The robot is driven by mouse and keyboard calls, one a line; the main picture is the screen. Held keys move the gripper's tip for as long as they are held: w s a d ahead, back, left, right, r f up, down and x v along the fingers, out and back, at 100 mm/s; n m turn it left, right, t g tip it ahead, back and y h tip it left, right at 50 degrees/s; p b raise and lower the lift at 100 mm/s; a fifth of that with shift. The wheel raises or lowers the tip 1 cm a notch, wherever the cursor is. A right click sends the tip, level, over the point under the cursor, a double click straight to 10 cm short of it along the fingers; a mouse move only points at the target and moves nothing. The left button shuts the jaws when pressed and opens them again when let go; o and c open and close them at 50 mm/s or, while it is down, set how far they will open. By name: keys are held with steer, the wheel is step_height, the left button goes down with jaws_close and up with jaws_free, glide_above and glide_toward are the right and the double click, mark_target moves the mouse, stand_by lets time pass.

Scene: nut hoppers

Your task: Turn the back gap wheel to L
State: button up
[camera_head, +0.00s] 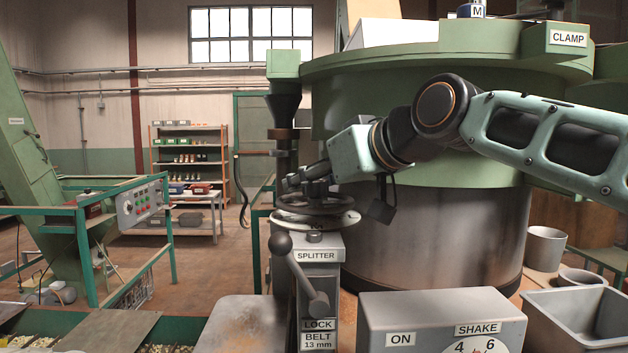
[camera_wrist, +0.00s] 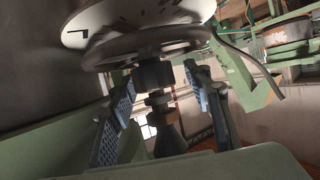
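A grey handwheel (camera_head: 312,203) lies flat above a pale round dial plate (camera_head: 330,219), on top of the post labelled SPLITTER. In the wrist view, the handwheel (camera_wrist: 150,42) and the marked dial plate (camera_wrist: 120,17) fill the top; I cannot read the dial's marks. My gripper (camera_head: 312,186) is over the wheel's middle. In the wrist view, my gripper (camera_wrist: 160,76) has its fingers wide apart, one on each side of the wheel's dark hub (camera_wrist: 153,77). A gap shows on the right side; I cannot tell whether the left finger touches.
A ball-ended lever (camera_head: 305,275) stands in front of the post, above LOCK and BELT labels. A large green-rimmed bowl (camera_head: 440,235) is right behind my arm. A grey SHAKE box (camera_head: 420,315) and a grey bin (camera_head: 575,305) stand at front right. A dark spout (camera_head: 283,105) hangs behind the wheel.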

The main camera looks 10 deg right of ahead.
steer(key=shift+d+r, duration=0.2)
steer(key=shift+d, duration=0.1)
steer(key=shift+s+d+r, duration=0.15)
steer(key=shift+s+r, duration=0.05)
steer(key=shift+s, duration=0.15)
steer(key=v, duration=0.7)
steer(key=shift+s+a+f, duration=0.1)
steer(key=shift+a+f, duration=0.15)
